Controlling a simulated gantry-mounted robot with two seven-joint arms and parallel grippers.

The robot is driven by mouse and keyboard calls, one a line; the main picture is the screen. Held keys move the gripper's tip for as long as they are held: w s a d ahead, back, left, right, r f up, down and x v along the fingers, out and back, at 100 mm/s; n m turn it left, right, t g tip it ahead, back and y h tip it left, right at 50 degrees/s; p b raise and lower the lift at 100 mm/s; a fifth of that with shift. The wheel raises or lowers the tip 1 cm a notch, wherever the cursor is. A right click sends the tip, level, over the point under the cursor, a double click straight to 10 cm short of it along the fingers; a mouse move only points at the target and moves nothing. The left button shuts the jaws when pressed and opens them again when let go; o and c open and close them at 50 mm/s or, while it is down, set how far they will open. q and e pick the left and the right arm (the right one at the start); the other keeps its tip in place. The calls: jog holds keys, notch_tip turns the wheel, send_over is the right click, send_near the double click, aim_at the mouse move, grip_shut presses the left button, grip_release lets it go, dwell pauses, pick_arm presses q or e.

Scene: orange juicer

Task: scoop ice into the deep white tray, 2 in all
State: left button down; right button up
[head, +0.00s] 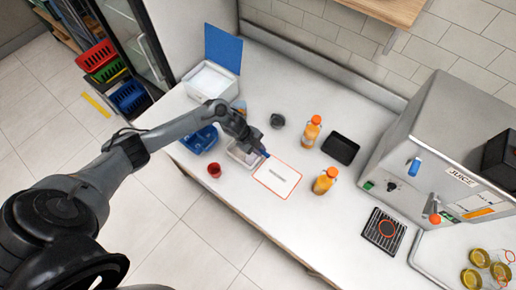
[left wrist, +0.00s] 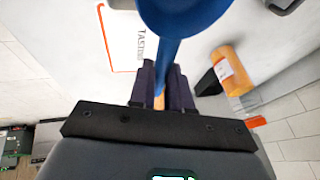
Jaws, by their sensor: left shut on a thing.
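My left gripper (head: 252,146) is shut on the handle of a blue scoop (left wrist: 186,12), above the counter. In the left wrist view the gripper fingers (left wrist: 160,88) close around the handle, and the scoop's bowl is cut off by the top edge. I cannot tell whether the scoop holds ice. A deep white tray (head: 236,158) sits below and left of the gripper, partly hidden by it. An ice bin (head: 209,82) with white contents stands at the back left, its blue lid (head: 222,48) raised. My right gripper is not in view.
An orange-edged white mat (head: 278,178) lies right of the tray. Orange bottles (head: 311,131) (head: 324,181), a black tray (head: 340,149) and a dark cup (head: 277,121) stand nearby. A blue container (head: 199,139) and red cup (head: 214,170) are left. The steel juicer (head: 440,140) stands right.

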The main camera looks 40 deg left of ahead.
pick_arm(q)
jog(key=shift+w+r+g, duration=0.15)
jog(key=shift+w+g, duration=0.15)
jog(key=shift+g, duration=0.1)
jog(key=r+p, duration=0.3)
jog(key=shift+s, duration=0.3)
jog(key=shift+r+p, duration=0.85)
